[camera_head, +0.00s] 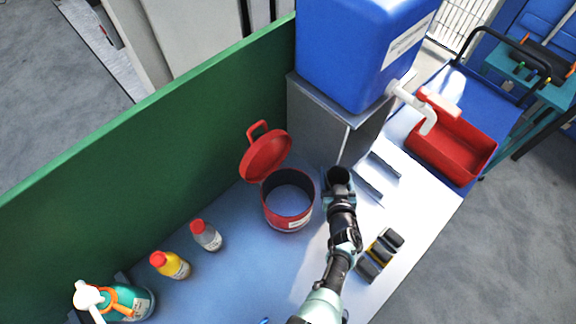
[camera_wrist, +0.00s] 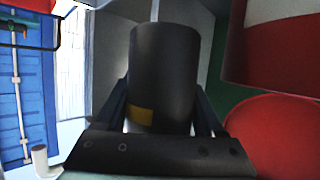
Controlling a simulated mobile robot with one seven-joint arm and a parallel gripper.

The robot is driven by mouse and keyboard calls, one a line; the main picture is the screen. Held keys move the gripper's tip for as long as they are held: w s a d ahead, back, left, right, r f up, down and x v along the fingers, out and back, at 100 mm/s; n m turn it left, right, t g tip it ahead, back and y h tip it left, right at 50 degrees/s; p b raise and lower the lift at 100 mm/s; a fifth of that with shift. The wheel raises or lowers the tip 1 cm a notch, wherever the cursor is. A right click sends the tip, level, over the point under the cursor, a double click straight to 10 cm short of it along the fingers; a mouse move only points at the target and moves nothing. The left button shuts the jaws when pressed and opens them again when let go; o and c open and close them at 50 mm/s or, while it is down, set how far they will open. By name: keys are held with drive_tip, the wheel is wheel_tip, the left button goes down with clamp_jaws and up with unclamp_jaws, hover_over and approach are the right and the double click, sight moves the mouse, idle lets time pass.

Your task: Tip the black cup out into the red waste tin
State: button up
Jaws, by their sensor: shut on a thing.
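The black cup (camera_wrist: 164,75) is between the fingers of my gripper (camera_wrist: 162,115) in the wrist view. My gripper is shut on it. In the head view the cup (camera_head: 339,178) looks upright, just right of the red waste tin (camera_head: 288,222). I cannot see what is in the cup. The tin stands open on the bench, its red lid (camera_head: 265,155) tilted up at the back. Red parts of the tin and lid also show at the right of the wrist view. My gripper (camera_head: 339,196) is beside the tin, not over its mouth.
A blue container (camera_head: 350,50) with a white tap (camera_head: 415,105) stands on a grey stand behind. A red tray (camera_head: 450,150) is at the right. Bottles (camera_head: 171,265) stand at the left front. A dark block-like item (camera_head: 380,252) lies right of my arm. A green wall (camera_head: 130,145) bounds the left.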

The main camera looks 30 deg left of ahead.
sight(329, 174)
drive_tip(key=shift+s+a+r+n+h, duration=0.3)
drive_tip(key=shift+a+n+h, duration=0.15)
drive_tip(key=shift+n, duration=0.15)
drive_tip(key=shift+s+a+r+n+t+h, duration=0.2)
drive_tip(key=shift+r+n+t, duration=0.1)
drive_tip(key=shift+r, duration=0.3)
drive_tip(key=shift+s+a+r+n+t+h, duration=0.1)
drive_tip(key=shift+a+r+n+t, duration=0.15)
drive_tip(key=shift+r, duration=0.3)
drive_tip(key=n+t+b, duration=0.1)
drive_tip(key=n+b, duration=0.1)
drive_tip(key=b, duration=0.4)
drive_tip(key=a+r+n+t+h+b, duration=0.1)
drive_tip(key=n+b, duration=0.2)
drive_tip(key=b, duration=0.4)
drive_tip(key=s+n+t+b, duration=0.1)
drive_tip(key=n+t+b, duration=0.1)
drive_tip(key=b, duration=0.5)
drive_tip(key=shift+a+r+n+h, duration=0.25)
drive_tip(key=shift+a+r, duration=0.15)
